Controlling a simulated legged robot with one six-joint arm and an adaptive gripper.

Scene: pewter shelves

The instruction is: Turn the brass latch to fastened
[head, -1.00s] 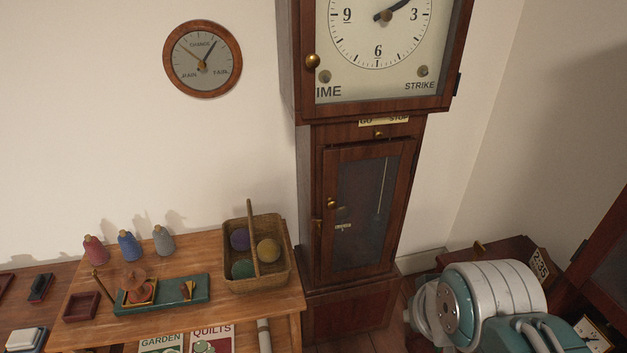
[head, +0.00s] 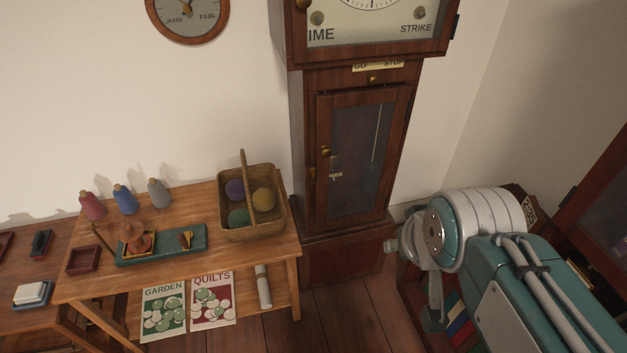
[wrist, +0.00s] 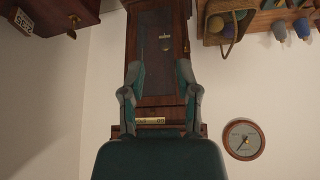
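The tall dark wooden clock (head: 355,240) stands against the wall, and its narrow case door (head: 352,165) is closed. A small brass latch or knob (head: 325,152) sits on the door's left edge, with a tiny pale label (head: 335,176) below it. I cannot read the label or the latch's exact angle. The wrist view shows the clock upside down, with the label (wrist: 165,37) beyond my fingers; the latch is not clear there. My gripper (wrist: 157,72) is open and empty, its two fingers apart. In the head view it is right of the clock's base, clear of the latch.
A wooden table (head: 75,290) with spools, trays and a basket (head: 270,234) of yarn balls stands left of the clock. A GO/STOP plate (head: 378,66) with a brass knob (head: 373,79) is above the door. A dark cabinet (head: 600,190) is at right. Floor before the clock is open.

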